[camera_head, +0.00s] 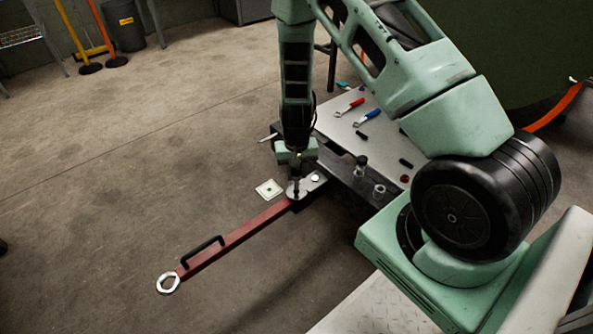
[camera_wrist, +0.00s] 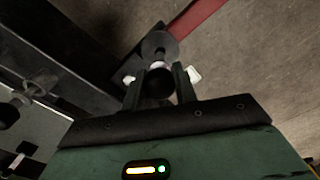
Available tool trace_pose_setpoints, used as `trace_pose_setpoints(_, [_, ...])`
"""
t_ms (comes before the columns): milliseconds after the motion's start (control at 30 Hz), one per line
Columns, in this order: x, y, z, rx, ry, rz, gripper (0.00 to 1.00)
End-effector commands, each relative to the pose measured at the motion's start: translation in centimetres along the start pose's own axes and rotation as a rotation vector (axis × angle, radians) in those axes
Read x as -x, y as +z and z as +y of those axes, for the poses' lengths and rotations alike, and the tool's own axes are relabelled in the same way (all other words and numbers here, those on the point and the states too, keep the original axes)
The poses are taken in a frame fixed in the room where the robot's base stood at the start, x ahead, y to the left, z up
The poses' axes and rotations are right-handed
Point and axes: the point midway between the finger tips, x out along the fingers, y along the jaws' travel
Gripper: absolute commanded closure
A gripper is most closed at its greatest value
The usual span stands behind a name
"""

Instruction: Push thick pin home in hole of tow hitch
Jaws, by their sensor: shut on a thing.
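The red tow bar (camera_head: 235,238) lies low across the floor area, with a metal ring at its near end and a grey hitch plate (camera_head: 313,184) at its far end. My gripper (camera_head: 296,164) points down over this plate. In the wrist view its two fingers (camera_wrist: 160,84) are shut on the dark round head of the thick pin (camera_wrist: 159,82). The pin stands roughly upright at a round grey part of the hitch (camera_wrist: 157,45). The hole is hidden, and I cannot tell how deep the pin sits.
A grey table (camera_head: 345,122) beside the hitch carries a red-handled tool (camera_head: 350,107), a blue-handled tool (camera_head: 367,118) and several small dark parts. Two clear cylindrical pieces stand near its front edge. A white square with a green mark (camera_head: 269,189) lies left of the hitch.

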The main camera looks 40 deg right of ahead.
Motion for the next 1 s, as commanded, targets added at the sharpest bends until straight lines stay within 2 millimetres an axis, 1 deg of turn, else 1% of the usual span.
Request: trace_pose_setpoints(1000, [-1.7, 0.0, 0.0, -0.001, 0.0, 0.0, 0.95])
